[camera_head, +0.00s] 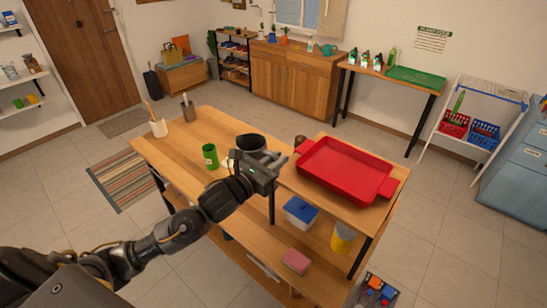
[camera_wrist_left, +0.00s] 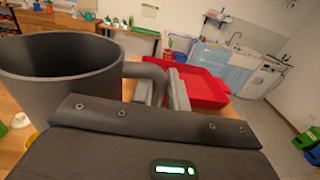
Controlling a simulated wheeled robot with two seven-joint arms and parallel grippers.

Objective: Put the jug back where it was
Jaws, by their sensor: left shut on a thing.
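The dark grey jug (camera_head: 250,144) is over the wooden table, near the table's middle; I cannot tell whether its base touches the top. My left gripper (camera_head: 274,167) is shut on the jug's handle, and my arm hides part of the jug from the head view. In the left wrist view the jug (camera_wrist_left: 60,75) stands at the left, close to upright, with its handle (camera_wrist_left: 150,72) running to the fingers of the left gripper (camera_wrist_left: 165,90). My right gripper is in neither view.
A green can (camera_head: 211,157) stands left of the jug on the wooden table (camera_head: 185,150). A large red tray (camera_head: 345,168) fills the right end. The lower shelf holds a blue-lidded box (camera_head: 300,212) and a yellow container (camera_head: 343,239).

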